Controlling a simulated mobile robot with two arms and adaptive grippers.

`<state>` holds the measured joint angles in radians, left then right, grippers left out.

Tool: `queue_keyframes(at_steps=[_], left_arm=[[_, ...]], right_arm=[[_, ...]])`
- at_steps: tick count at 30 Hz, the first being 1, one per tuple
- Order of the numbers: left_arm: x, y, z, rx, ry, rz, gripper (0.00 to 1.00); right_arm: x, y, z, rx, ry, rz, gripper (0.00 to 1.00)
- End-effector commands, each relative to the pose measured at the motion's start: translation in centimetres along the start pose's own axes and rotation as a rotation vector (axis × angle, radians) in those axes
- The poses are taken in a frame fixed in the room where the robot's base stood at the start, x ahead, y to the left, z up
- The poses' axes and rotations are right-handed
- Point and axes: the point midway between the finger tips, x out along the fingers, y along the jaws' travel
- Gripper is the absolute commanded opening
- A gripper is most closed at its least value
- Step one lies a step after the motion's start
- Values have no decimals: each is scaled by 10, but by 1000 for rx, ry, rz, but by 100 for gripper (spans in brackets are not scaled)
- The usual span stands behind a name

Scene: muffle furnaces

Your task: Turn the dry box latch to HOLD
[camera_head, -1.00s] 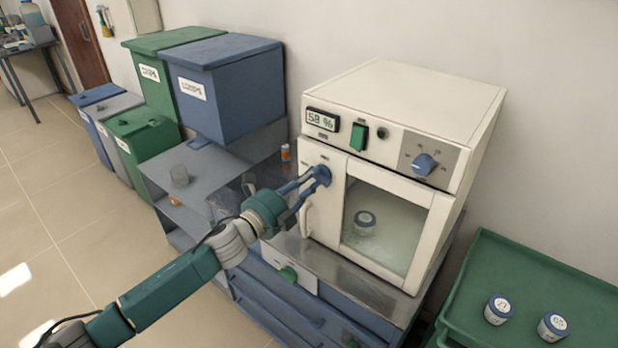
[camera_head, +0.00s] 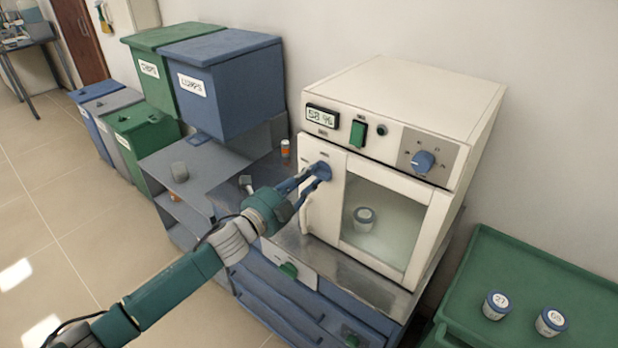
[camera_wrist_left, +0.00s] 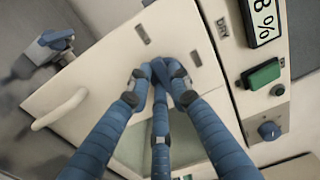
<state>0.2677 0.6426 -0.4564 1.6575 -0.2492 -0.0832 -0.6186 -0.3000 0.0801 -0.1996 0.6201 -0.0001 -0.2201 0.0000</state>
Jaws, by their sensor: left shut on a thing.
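The white dry box (camera_head: 400,95) stands on the bench with its windowed door closed. Its blue latch knob (camera_head: 323,169) is at the upper left of the front, beside the window. My left gripper (camera_head: 318,172) is shut on the latch knob. In the left wrist view the fingers of my left gripper (camera_wrist_left: 160,80) close around the knob and hide most of it. The latch labels are too small to read. My right gripper is not in view.
A display reading 58 %, a green switch (camera_head: 358,134) and a blue dial (camera_head: 423,161) sit on the top panel. The door handle (camera_head: 306,215) is below the latch. A jar (camera_head: 364,219) stands inside. A green tray (camera_head: 530,285) with two jars is at right.

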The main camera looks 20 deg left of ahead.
Motion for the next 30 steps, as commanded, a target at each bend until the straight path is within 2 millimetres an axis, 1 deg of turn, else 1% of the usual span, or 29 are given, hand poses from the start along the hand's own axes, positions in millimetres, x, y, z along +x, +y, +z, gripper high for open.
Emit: queue_keyframes(at_steps=[3, 4, 5, 6, 7, 15, 19, 23, 30], left_arm=[[0, 0, 1, -3, -2, 0, 0], [0, 0, 1, -3, -2, 0, 23], [0, 0, 1, -3, -2, 0, 29], [0, 0, 1, -2, -2, 0, 37], [0, 0, 1, -2, -2, 0, 39], [0, 0, 0, -1, -1, 0, 39], [-9, 2, 1, -1, -2, 2, 39], [-31, 2, 0, 0, -1, 4, 39], [-80, 3, 1, -2, -2, 5, 39]], right_arm=[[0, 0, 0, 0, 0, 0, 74], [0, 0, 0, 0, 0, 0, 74], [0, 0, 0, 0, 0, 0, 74], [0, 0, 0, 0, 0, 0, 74], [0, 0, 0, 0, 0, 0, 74], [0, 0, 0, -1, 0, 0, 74], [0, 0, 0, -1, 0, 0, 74], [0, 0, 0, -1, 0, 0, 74], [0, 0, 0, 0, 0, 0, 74]])
